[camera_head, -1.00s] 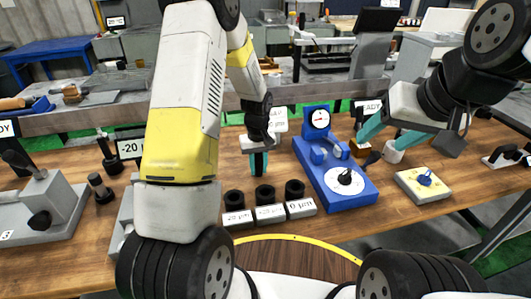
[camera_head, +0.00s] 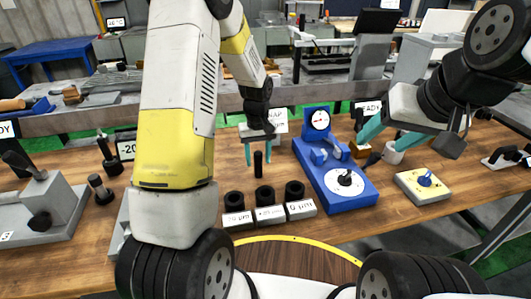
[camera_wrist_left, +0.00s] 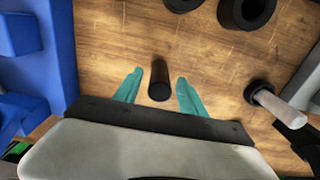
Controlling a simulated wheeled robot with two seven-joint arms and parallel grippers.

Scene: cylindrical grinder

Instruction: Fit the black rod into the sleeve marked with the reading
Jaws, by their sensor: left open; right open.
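The black rod (camera_head: 258,164) stands upright on the wooden table, behind three black sleeves. My left gripper (camera_head: 261,156) is open above and around it. In the left wrist view the rod (camera_wrist_left: 158,80) lies between the two teal fingers, with a gap on each side. The right label reads 0 µm; the others are blurred. A sign (camera_head: 127,149) reads -20, partly hidden by my left arm. My right gripper (camera_head: 388,136) is open near a white cylinder (camera_head: 393,153).
A blue gauge stand (camera_head: 345,186) with a dial is right of the sleeves. A yellow-topped box (camera_head: 424,186) with a blue knob is further right. A grey fixture (camera_head: 50,205) stands at the left. A dark ring with a pale rod (camera_wrist_left: 285,108) shows in the wrist view.

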